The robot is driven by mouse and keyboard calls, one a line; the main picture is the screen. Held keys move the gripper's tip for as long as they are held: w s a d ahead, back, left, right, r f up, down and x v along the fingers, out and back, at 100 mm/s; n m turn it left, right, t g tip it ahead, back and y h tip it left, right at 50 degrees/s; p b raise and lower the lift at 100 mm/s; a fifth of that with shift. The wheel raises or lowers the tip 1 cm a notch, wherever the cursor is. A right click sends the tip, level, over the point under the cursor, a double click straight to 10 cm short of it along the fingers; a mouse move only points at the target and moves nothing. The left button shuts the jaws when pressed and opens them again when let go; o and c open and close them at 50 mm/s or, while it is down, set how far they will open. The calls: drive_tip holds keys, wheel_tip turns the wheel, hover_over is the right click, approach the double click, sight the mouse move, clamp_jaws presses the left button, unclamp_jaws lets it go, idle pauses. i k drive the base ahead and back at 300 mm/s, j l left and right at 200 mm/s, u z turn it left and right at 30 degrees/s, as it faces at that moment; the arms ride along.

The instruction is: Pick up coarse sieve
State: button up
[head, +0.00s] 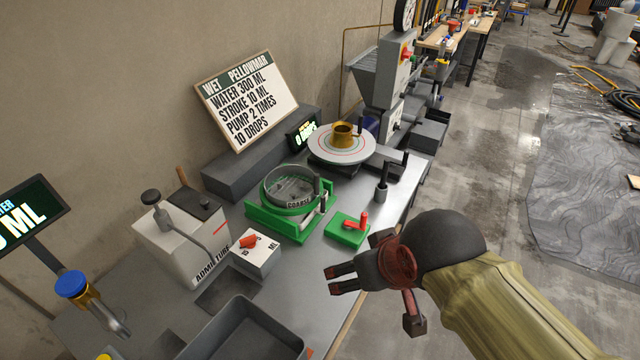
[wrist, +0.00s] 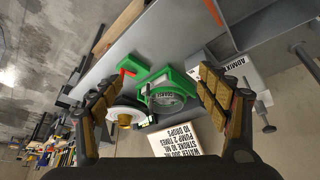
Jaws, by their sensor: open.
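A green block with a red lever (head: 347,232) stands right of the sieve. A white admixture box (head: 190,235), a red-knobbed box (head: 255,252) and a dark tray (head: 245,330) lie left and front. A round turntable (head: 340,153) with a brass cup stands behind.

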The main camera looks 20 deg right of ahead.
sight(294, 169)
drive_tip(key=i+l+u, duration=0.3)
drive_tip(key=l+u, duration=0.35)
drive_tip(key=i+l+u, duration=0.15)
drive_tip(key=l+u, duration=0.15)
drive_tip(key=l, duration=0.2)
drive_tip(key=l+u, duration=0.35)
drive_tip(key=i+l, duration=0.05)
